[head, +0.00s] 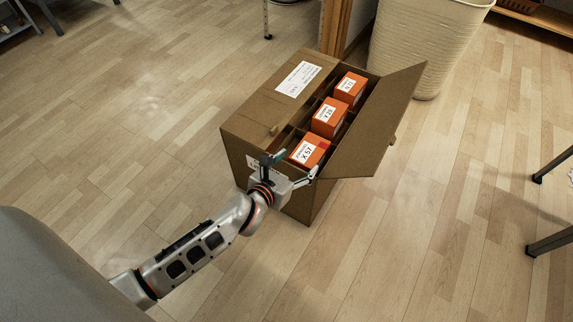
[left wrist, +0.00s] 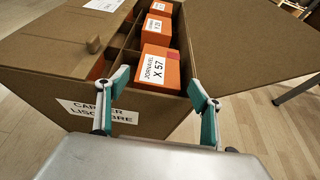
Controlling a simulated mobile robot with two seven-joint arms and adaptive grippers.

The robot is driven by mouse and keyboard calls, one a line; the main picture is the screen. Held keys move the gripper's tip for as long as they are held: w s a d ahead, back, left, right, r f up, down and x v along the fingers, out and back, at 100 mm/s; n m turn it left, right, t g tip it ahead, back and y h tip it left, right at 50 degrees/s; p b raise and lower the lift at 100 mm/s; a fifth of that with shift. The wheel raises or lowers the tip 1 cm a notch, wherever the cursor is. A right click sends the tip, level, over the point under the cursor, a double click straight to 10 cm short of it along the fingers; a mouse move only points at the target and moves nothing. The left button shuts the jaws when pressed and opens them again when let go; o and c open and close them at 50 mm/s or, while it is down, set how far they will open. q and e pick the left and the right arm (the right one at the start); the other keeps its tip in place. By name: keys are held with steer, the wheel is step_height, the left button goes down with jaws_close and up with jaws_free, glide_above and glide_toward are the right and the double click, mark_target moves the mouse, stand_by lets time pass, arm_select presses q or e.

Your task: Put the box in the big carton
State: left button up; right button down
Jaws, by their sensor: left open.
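The big carton (head: 240,130) is brown and stands on the floor with one flap open to the right. Inside, in a row of compartments, are three orange boxes: the nearest, labelled X 57 (head: 310,150), a middle one (head: 329,118) and a far one (head: 350,88). My left gripper (head: 291,169) is at the carton's near edge. In the left wrist view its open fingers (left wrist: 158,92) stand on either side of the near X 57 box (left wrist: 160,68), in front of it. I cannot tell whether they touch it. My right gripper is not in view.
The open flap (head: 378,130) sticks out to the right of the carton. A cream woven bin (head: 420,45) stands behind it. Dark furniture legs (head: 552,165) are at the right edge. The wooden floor to the left is clear.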

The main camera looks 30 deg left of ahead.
arm_select(q)
steer(key=shift+p+v, duration=0.45)
steer(key=shift+v, duration=2.05)
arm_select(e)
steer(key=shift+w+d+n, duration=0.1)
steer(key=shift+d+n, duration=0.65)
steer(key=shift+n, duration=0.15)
